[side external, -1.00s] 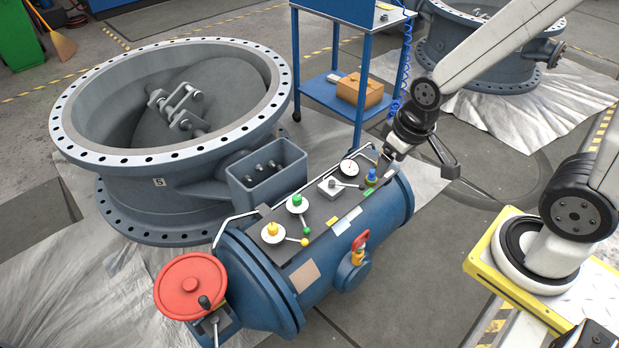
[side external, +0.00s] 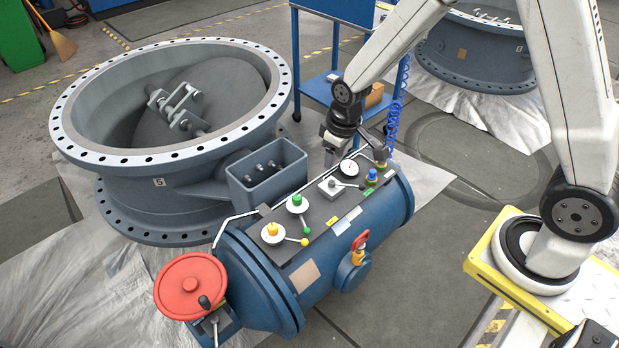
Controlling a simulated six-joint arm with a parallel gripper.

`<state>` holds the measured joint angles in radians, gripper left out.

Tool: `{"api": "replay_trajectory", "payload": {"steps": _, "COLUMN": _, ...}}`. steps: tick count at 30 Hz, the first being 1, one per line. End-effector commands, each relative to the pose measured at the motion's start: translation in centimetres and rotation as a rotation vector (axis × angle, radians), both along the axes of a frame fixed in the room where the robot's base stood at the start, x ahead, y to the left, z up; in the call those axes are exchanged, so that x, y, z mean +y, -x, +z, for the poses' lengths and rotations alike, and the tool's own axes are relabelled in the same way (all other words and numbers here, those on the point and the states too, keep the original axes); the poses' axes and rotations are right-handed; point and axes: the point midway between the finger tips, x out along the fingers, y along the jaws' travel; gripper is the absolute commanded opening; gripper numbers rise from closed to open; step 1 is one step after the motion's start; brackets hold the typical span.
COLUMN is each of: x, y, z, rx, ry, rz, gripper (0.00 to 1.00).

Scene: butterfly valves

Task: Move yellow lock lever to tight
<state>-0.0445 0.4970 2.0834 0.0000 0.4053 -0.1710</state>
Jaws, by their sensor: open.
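The yellow lever (side external: 272,230) sits on a round white base on the dark panel on top of the blue tank. Its arm points right and slightly toward the camera, ending in a small yellow ball (side external: 305,241). My gripper (side external: 331,155) hangs beyond the panel's far edge, behind the dial gauge, well up and right of the yellow lever. It is open, holds nothing visible and is apart from the lever. Its fingertips are small and hard to make out. Any tight marking is too small to read.
A green lever (side external: 297,202) stands just behind the yellow one. A grey lever box (side external: 330,188), a dial gauge (side external: 349,168) and a blue knob (side external: 372,175) lie to the right. A red handwheel (side external: 190,286) is at the front left. The large valve (side external: 80,130) is behind left.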

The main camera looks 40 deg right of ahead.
Motion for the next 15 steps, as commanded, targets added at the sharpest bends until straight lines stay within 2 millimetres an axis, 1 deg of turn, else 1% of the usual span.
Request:
{"api": "replay_trajectory", "payload": {"steps": 1, "x": 0.2, "y": -0.9, "z": -1.0, "rx": 0.009, "ry": 0.002, "rz": 0.016, "gripper": 0.51}}
{"api": "replay_trajectory", "payload": {"steps": 6, "x": 0.9, "y": -3.6, "z": -3.9, "rx": 0.030, "ry": 0.010, "rz": 0.074, "gripper": 0.51}}
{"api": "replay_trajectory", "payload": {"steps": 11, "x": 1.6, "y": -5.8, "z": -7.1, "rx": 0.049, "ry": 0.016, "rz": 0.129, "gripper": 0.51}}
{"api": "replay_trajectory", "payload": {"steps": 15, "x": 2.2, "y": -7.4, "z": -10.0, "rx": 0.066, "ry": 0.022, "rz": 0.176, "gripper": 0.51}}
